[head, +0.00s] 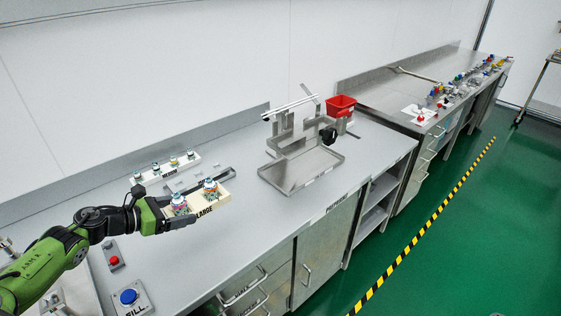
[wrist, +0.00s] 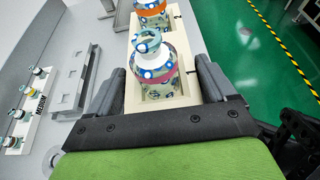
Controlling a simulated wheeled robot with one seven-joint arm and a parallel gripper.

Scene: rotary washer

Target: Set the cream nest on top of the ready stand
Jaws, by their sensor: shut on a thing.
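The cream nest (head: 222,199) is a pale block marked LARGE with two capped bottles standing in it. In the wrist view, the cream nest (wrist: 190,92) runs away from me between my fingers, with the near bottle (wrist: 153,72) upright in it. My gripper (head: 166,216) is at its left end, its fingers (wrist: 160,88) shut on the nest's two sides. I cannot tell whether the nest touches the counter. I can read no ready label. A low grey notched metal piece (head: 207,181) lies just behind the nest and may be the stand; I cannot be sure.
A white rack (head: 164,171) with several small bottles stands at the back. A steel fixture with a tray (head: 300,168) and a red bin (head: 340,105) are to the right. A blue button box (head: 129,297) and red button (head: 114,261) are near front left. Counter between nest and tray is clear.

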